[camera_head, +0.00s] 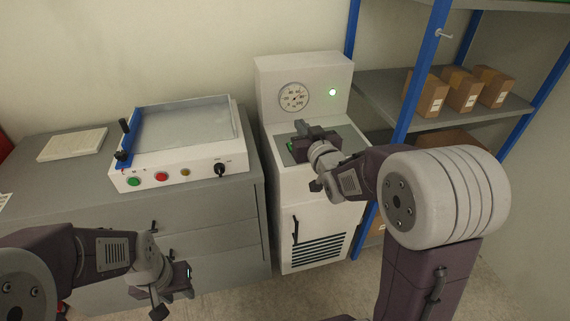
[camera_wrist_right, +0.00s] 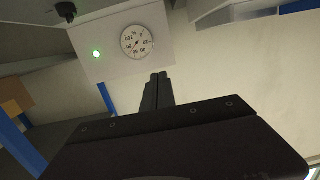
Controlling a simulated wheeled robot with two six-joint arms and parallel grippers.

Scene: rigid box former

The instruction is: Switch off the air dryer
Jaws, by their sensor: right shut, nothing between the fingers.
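The gauge (camera_wrist_right: 136,41) and lamp (camera_wrist_right: 96,54) also show in the right wrist view. My right gripper (camera_head: 304,130) is over the dryer's grey top panel, in front of the gauge, and hides part of that panel. Its fingers (camera_wrist_right: 155,92) are shut and empty. A small green part shows beside it; I cannot tell whether it is a switch. My left gripper (camera_head: 184,277) is low, in front of the grey cabinet, away from the dryer.
A grey cabinet (camera_head: 215,216) left of the dryer carries a white machine (camera_head: 195,174) with a blue bar, coloured buttons and a black knob. A booklet (camera_head: 72,144) lies behind. A blue-framed shelf (camera_head: 420,70) with brown boxes (camera_head: 461,91) stands close on the right.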

